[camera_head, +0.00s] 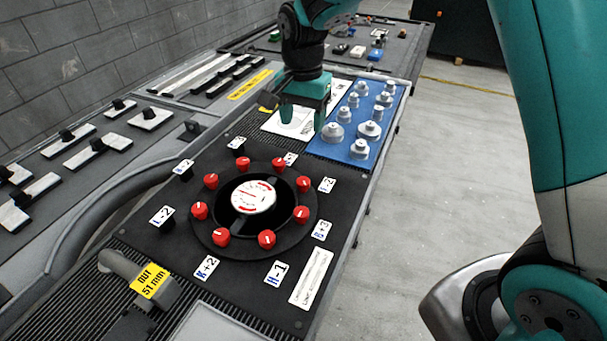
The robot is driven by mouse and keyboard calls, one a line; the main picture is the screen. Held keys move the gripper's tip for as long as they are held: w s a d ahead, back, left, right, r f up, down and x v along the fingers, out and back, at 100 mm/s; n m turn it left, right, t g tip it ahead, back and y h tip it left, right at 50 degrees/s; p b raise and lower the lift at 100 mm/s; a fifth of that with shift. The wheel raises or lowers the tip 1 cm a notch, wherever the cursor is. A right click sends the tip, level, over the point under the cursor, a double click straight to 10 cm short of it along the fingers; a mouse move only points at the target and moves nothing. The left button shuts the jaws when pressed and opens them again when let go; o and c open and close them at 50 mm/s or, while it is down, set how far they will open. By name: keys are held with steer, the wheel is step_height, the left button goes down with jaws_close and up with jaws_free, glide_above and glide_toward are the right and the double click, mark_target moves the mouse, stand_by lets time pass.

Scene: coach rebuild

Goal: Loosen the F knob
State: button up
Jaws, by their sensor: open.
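Several red knobs (301,214) stand in a ring on a round black dial (240,245) with a white and red centre disc (253,196). Small white label cards (321,231) lie around the dial. Their lettering is too small to read surely, so I cannot tell which knob is F. My gripper (303,117) points down beyond the dial, over a white sheet and beside the blue mat. It is open, with nothing seen between its fingers, and is apart from all the red knobs.
A blue mat (345,149) with several grey metal knobbed pieces (370,131) lies right of my gripper. A grey tool with a yellow tag (150,281) lies at front left. Black-and-white bars (99,147) lie at left. Open floor (440,140) is at right.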

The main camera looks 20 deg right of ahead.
mark_target(303, 181)
step_height(303, 181, down, 18)
steer(key=shift+w+r+p, duration=0.15)
steer(key=shift+r+p, duration=0.05)
steer(key=shift+p, duration=1)
steer(key=c, duration=0.9)
